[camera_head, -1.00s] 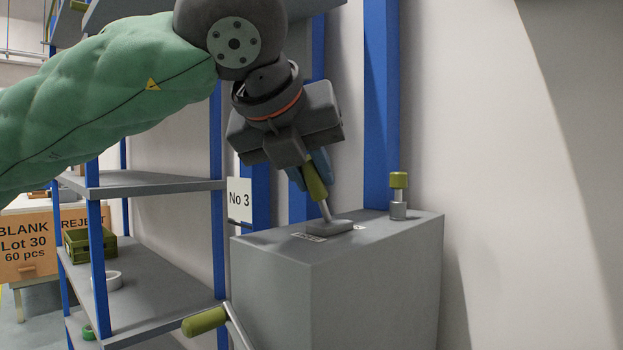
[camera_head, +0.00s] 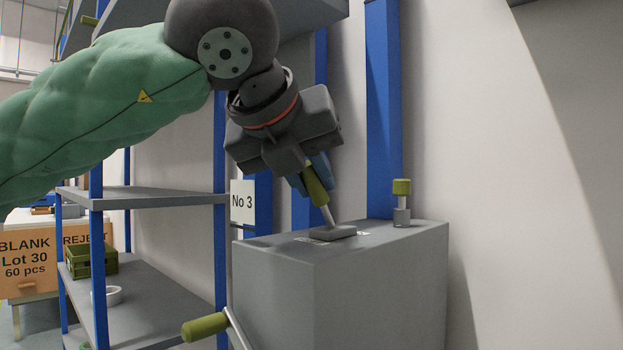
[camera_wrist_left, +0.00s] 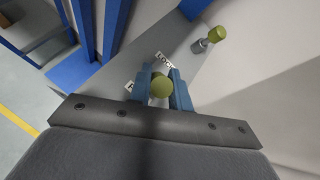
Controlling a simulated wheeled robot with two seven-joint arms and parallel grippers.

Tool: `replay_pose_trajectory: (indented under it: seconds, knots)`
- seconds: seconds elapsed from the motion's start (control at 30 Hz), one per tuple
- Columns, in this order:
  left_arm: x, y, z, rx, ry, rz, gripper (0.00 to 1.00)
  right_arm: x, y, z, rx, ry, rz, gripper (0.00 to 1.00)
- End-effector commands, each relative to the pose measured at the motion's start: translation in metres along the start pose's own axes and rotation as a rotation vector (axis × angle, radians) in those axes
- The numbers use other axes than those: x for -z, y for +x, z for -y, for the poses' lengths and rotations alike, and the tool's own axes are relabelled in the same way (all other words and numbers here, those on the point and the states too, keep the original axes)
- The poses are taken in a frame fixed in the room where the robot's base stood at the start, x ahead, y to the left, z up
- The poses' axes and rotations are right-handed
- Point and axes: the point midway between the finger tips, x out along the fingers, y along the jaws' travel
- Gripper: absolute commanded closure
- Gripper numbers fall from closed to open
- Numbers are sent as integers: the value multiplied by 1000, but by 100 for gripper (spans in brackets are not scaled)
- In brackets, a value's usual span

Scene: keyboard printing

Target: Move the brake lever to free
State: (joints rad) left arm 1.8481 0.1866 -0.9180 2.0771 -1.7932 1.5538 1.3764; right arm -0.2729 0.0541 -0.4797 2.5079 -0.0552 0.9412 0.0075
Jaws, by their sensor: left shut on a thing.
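The brake lever (camera_head: 326,211) has an olive-green grip and a metal rod rising from a small grey base on top of a grey box (camera_head: 378,290). It leans up and to the left in the head view. My left gripper (camera_head: 312,178) is shut on the lever's grip from above, with blue fingers on either side. The wrist view shows the round end of the grip (camera_wrist_left: 162,87) between the fingers. A LOCK label (camera_wrist_left: 163,61) lies beyond the fingers; another label (camera_wrist_left: 130,87) is partly hidden by the left finger. My right gripper is out of view.
A green-topped pin (camera_head: 401,203) stands on the box, right of the lever. A crank with an olive handle (camera_head: 205,327) sticks out at the box's lower left. Blue-posted shelves (camera_head: 150,290) stand left, with a No 3 sign (camera_head: 242,203) beside the box.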

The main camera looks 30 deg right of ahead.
Motion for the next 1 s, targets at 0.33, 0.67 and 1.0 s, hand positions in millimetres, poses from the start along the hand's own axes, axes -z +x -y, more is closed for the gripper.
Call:
replay_pose_trajectory:
  seconds: [0.33, 0.67, 1.0]
  knots:
    - [2, 1, 0, -1, 2, -3, 100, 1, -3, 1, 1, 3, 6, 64]
    - [1, 1, 0, 0, 1, -1, 59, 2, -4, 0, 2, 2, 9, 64]
    - [0, -20, 0, 0, 1, 1, 59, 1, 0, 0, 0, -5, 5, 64]
